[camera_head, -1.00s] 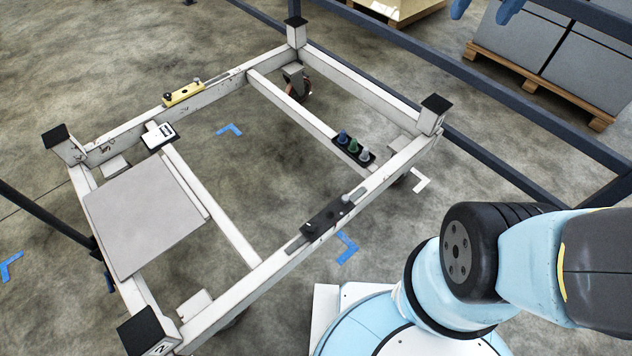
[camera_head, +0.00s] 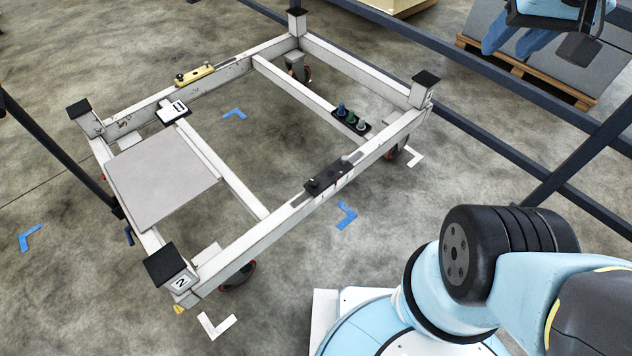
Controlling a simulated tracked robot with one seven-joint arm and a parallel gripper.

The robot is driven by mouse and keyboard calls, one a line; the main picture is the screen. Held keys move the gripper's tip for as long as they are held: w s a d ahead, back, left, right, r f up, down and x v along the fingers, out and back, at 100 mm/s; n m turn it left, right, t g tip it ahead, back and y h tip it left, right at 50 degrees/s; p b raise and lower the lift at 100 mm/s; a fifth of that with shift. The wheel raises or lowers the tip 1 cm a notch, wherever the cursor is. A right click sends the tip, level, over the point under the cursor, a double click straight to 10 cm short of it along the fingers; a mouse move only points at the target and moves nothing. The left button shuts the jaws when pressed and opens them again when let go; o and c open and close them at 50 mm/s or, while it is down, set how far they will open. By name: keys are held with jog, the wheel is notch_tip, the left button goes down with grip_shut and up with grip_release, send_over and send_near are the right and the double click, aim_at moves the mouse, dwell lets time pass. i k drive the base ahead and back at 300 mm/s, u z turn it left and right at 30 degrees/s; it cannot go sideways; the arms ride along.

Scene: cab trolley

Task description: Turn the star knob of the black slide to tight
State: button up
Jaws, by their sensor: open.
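The black slide (camera_head: 328,176) lies on the near rail of the white trolley frame (camera_head: 245,244). A small dark knob (camera_head: 314,184) stands at its left end and a grey pin (camera_head: 346,158) near its right end. The knob's setting is too small to tell.
A yellow slide (camera_head: 195,76) sits on the far rail. A black holder (camera_head: 351,120) with several coloured pegs is on a crossbar. A grey plate (camera_head: 160,180) covers the left part. Dark blue rails (camera_head: 480,130) and a loaded pallet (camera_head: 560,90) stand behind.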

aim_at(314, 182)
jog(key=z, duration=0.1)
jog(key=k, duration=0.3)
jog(key=z, duration=0.75)
jog(key=i, duration=1.2)
jog(key=u, duration=1.4)
jog(key=i, duration=0.6)
jog(key=z, duration=0.15)
jog(key=k, duration=0.5)
